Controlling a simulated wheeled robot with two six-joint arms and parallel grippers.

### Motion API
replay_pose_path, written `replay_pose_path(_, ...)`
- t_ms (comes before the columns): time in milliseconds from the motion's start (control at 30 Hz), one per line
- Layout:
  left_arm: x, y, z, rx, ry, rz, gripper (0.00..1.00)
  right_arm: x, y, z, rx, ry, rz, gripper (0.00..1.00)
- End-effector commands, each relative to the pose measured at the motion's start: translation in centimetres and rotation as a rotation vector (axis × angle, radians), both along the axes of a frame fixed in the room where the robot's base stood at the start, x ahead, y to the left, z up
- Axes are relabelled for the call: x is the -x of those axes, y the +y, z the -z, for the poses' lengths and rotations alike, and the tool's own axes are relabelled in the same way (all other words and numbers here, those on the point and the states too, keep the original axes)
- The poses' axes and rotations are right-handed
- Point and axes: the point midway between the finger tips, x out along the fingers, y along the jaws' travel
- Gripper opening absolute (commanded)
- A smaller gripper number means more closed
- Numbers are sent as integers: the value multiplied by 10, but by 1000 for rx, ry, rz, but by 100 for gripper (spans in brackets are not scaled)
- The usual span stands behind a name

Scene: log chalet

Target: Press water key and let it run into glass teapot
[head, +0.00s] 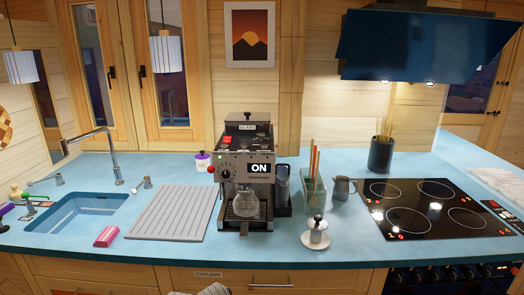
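The coffee machine (246,150) stands upright on the blue counter, near the middle of the head view. Its front panel has a display reading "ON" and several small controls, including red ones. Their labels are too small to read, so I cannot tell which is the water key. No water stream is visible.
A grey ribbed mat (171,213) and sink (85,216) lie left of the machine. A glass container with sticks (313,192), white stand (315,236), grey jug (341,188) and black hob (427,208) are to the right. The counter's front edge is mostly clear.

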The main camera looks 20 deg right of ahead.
Motion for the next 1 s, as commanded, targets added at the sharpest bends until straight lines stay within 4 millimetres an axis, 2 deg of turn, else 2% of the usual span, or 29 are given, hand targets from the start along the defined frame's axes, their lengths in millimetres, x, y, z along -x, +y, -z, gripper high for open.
replay_pose_path(467, 0, 0, 0, 0, 0, 0, 49, 0, 0, 0, 0, 0, 0, 50)
replay_pose_path(900, 0, 0, 0, 0, 0, 0, 49, 0, 0, 0, 0, 0, 0, 2)
replay_pose_path(1000, 0, 0, 0, 0, 0, 0, 49, 0, 0, 0, 0, 0, 0, 0)
